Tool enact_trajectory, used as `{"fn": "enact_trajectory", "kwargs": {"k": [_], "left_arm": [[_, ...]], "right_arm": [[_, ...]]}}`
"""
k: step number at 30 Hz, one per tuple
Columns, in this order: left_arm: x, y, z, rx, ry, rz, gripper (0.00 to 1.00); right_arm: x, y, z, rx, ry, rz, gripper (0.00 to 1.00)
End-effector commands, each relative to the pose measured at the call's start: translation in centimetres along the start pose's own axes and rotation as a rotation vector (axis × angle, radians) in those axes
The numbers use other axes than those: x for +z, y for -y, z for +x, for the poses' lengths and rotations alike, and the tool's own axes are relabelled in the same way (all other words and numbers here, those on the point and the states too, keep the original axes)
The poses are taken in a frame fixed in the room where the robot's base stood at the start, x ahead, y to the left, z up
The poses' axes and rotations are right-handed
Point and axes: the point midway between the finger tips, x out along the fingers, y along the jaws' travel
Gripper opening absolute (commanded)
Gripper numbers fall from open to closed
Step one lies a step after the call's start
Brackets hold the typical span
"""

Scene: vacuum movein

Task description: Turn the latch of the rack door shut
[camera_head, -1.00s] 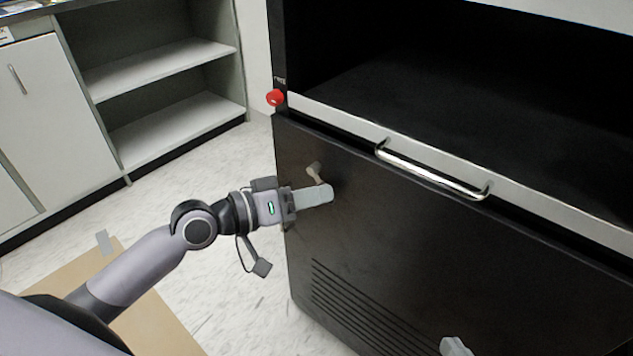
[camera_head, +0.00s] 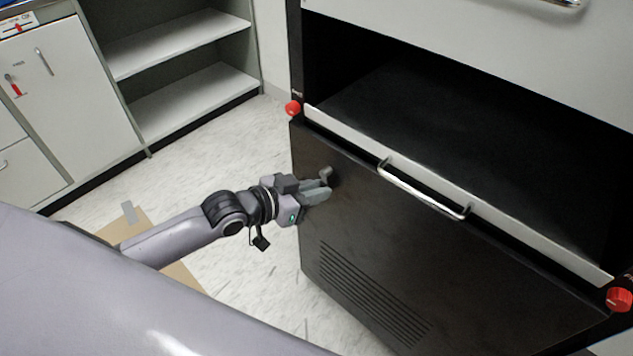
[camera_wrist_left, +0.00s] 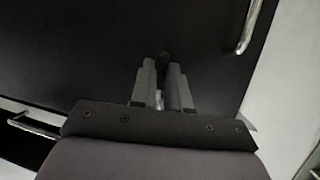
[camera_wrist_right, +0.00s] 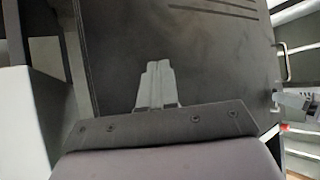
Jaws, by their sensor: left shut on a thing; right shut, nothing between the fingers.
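The rack door (camera_head: 430,255) is a black panel with vent slots, upright below the open rack bay. Its latch (camera_head: 326,174) is a small grey lever near the door's upper left corner. My left gripper (camera_head: 327,189) reaches in from the left and is shut on the latch, its fingers slightly apart; in the left wrist view a dark piece (camera_wrist_left: 162,58) shows between the fingertips. The exact angle of the latch is hard to tell, as the fingers cover part of it. My right gripper (camera_wrist_right: 158,68) is shut and empty in front of the black panel, outside the head view.
Red knobs (camera_head: 293,108) sit at the ledge's ends. Open shelves (camera_head: 185,95) and white cabinets stand at the left. Cardboard (camera_head: 185,280) lies on the floor beside the rack.

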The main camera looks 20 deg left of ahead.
Motion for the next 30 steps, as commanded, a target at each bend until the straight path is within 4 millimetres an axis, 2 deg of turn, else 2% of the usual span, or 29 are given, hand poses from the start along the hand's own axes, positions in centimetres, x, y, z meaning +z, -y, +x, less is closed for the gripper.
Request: {"fn": "enact_trajectory", "kwargs": {"k": [17, 18, 30], "left_arm": [[-0.15, 0.19, -0.02, -0.012, 0.001, 0.030, 0.00], [-0.14, 0.19, -0.02, -0.012, 0.001, 0.029, 0.26], [-0.05, 0.11, -0.62, -0.011, 0.005, 0.026, 0.26]], "right_arm": [[-0.47, 0.07, -0.32, -0.001, -0.002, 0.000, 0.00], [-0.48, 0.07, -0.32, -0.001, -0.002, 0.000, 0.00], [-0.67, 0.09, -0.46, -0.001, -0.001, 0.000, 0.00]]}}
